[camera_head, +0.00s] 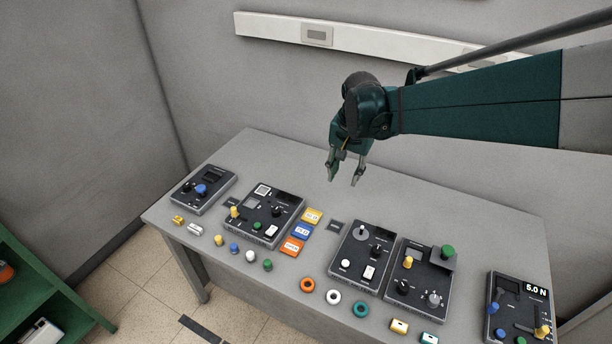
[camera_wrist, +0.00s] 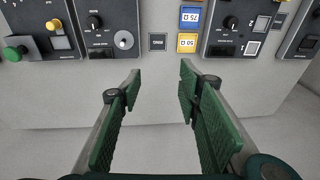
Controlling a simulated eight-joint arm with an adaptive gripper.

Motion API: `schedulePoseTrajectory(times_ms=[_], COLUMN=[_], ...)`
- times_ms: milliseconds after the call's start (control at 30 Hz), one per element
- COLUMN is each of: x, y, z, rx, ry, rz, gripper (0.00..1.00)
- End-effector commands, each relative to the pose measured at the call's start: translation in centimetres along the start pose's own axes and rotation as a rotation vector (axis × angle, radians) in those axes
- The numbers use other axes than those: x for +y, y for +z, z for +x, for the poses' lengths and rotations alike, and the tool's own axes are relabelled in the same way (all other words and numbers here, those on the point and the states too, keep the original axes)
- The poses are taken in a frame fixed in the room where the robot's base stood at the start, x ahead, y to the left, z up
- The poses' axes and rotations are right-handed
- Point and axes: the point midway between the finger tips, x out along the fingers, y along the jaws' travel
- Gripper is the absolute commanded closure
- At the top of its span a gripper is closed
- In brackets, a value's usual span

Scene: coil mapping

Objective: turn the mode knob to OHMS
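Several black knobs stand on the dark panels: one on the second panel from the left (camera_head: 276,211), one on the third panel (camera_head: 379,250), and one on the fourth panel (camera_head: 403,287). The lettering is too small to read, so I cannot tell which is the mode knob or where OHMS is. In the wrist view, a black knob (camera_wrist: 94,21) sits beside a grey disc, and another black knob (camera_wrist: 231,22) is at the right. My gripper (camera_head: 343,181) is open and empty, above the table's back part, apart from every panel. Its spread fingers also show in the wrist view (camera_wrist: 160,80).
The grey table (camera_head: 255,150) has clear room behind the panels. Yellow, blue and orange cards (camera_head: 301,231) lie between the middle panels. Coloured rings (camera_head: 333,296) and small pegs lie along the front. A panel with a "5.0 N" display (camera_head: 537,290) stands at the right.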

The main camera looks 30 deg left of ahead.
Motion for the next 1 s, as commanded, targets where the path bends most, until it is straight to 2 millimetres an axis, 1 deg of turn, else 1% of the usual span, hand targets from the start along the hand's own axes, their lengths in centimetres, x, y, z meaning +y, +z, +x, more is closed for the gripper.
schedulePoseTrajectory(times_ms=[33, 367, 567, 700, 800, 900, 1000], x=[-1.3, -8.8, -13.2, -16.2, -18.2, -19.8, -20.9], y=[0.0, 1.2, 2.5, 3.7, 4.7, 5.6, 6.3], z=[0.8, 5.9, 9.2, 11.7, 13.4, 14.9, 16.0], rx=[-0.008, -0.060, -0.089, -0.108, -0.120, -0.130, -0.137], ry=[0.002, 0.030, 0.049, 0.065, 0.075, 0.086, 0.093], rz=[-0.004, -0.002, -0.003, -0.003, -0.003, -0.002, -0.002], gripper=[0.65, 0.65, 0.65, 0.65, 0.65, 0.65, 0.65])
